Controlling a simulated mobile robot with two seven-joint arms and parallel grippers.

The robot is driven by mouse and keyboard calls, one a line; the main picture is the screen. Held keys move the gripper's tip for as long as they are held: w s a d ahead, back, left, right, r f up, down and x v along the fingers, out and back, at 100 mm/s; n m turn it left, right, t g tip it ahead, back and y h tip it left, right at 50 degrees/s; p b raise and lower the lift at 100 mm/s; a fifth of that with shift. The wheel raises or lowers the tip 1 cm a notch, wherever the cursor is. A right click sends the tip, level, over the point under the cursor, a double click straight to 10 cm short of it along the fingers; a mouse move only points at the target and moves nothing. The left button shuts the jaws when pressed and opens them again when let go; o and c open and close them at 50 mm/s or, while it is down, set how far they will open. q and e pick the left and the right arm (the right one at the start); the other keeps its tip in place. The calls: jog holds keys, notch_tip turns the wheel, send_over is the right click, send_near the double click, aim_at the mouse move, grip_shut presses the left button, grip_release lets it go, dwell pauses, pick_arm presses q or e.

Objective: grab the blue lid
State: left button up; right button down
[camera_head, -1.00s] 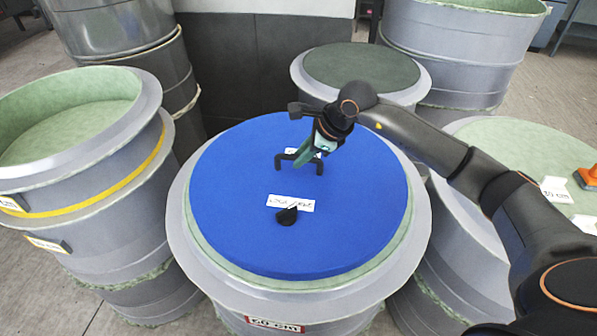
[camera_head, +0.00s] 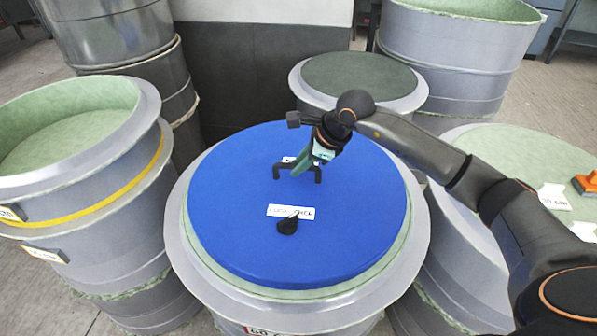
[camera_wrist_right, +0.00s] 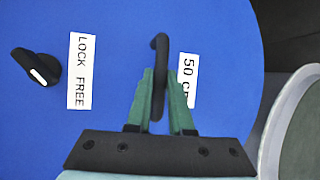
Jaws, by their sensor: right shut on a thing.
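The blue lid (camera_head: 345,233) is a round disc lying on a grey drum-shaped mould (camera_head: 190,240) in the middle of the head view. It also fills much of the right wrist view (camera_wrist_right: 60,120). A black bar handle (camera_head: 278,172) stands on the lid, and a black knob (camera_head: 287,226) sits nearer the front. My right gripper (camera_head: 302,168) reaches in from the right and is shut on the handle. In the right wrist view its green fingers (camera_wrist_right: 158,85) are on either side of the handle (camera_wrist_right: 160,48). My left gripper is not in view.
Labels on the lid read "LOCK FREE" (camera_wrist_right: 80,70) and "50 c..." (camera_wrist_right: 188,78), partly hidden. Grey moulds stand close around: left (camera_head: 70,230), behind (camera_head: 360,75) and right (camera_head: 540,160). An orange tool (camera_head: 587,183) lies on the right one.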

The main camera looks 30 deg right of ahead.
jog(key=shift+r, duration=0.3)
